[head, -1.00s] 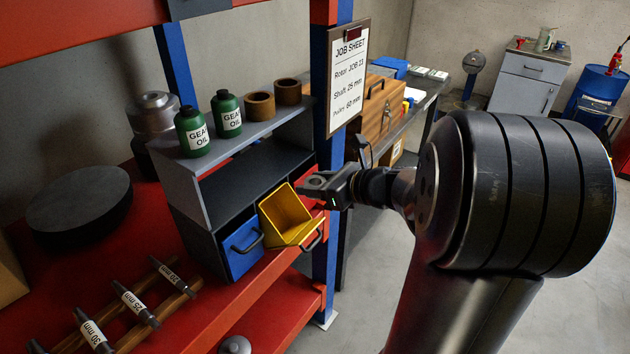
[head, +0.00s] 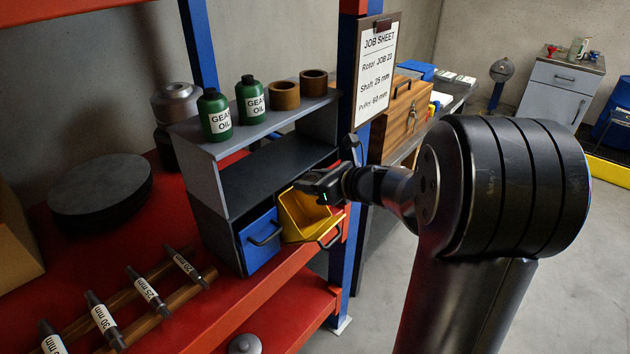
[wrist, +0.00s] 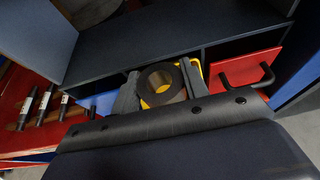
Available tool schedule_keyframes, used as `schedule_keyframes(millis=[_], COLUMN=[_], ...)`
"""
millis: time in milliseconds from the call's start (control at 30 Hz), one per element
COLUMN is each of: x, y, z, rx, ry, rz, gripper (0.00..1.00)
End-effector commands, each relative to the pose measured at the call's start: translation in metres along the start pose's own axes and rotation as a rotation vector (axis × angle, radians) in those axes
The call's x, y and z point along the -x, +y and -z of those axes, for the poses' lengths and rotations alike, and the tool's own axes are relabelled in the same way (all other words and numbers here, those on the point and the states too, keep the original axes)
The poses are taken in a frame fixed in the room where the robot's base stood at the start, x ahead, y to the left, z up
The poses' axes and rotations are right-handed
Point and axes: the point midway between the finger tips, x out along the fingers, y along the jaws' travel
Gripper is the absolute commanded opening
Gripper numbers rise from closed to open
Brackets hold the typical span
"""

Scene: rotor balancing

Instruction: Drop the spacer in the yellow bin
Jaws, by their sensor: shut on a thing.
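The yellow bin (head: 303,219) is pulled out of the grey shelf unit, tilted forward, with its open top facing up and out. My gripper (head: 318,184) is over the bin's upper right part in the head view. In the wrist view my gripper (wrist: 158,88) is shut on the spacer (wrist: 147,90), a dark ring with a brownish inside. The yellow bin (wrist: 200,68) shows only in slivers around and behind the spacer there. The spacer cannot be made out in the head view, and its height above the bin is hard to tell.
A blue bin (head: 260,243) sits left of the yellow one, and a red bin (wrist: 245,68) sits right of it. The shelf unit (head: 270,165) stands close behind my gripper. Gear oil bottles (head: 214,115) and brown rings (head: 284,95) stand on top. Labelled shafts (head: 147,290) lie left.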

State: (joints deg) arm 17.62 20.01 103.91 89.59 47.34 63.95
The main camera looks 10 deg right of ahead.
Motion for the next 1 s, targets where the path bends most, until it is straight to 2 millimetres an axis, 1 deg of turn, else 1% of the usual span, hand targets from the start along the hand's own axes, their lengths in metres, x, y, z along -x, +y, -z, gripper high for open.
schedule_keyframes(millis=[100,133,433,667,767,867,1000], x=[0.0,0.0,0.0,0.001,0.006,0.02,0.048], y=[0.0,0.0,0.0,0.0,-0.001,-0.001,-0.002], z=[-0.001,-0.001,-0.001,0.0,0.0,-0.001,-0.001], rx=[0.0,0.0,0.0,0.0,0.0,0.001,0.001], ry=[-0.001,-0.001,-0.001,0.001,-0.001,-0.002,-0.003], rz=[0.0,0.0,0.001,0.001,0.003,0.005,0.008], gripper=[0.11,0.43,0.68,0.68,0.68,0.68,0.68])
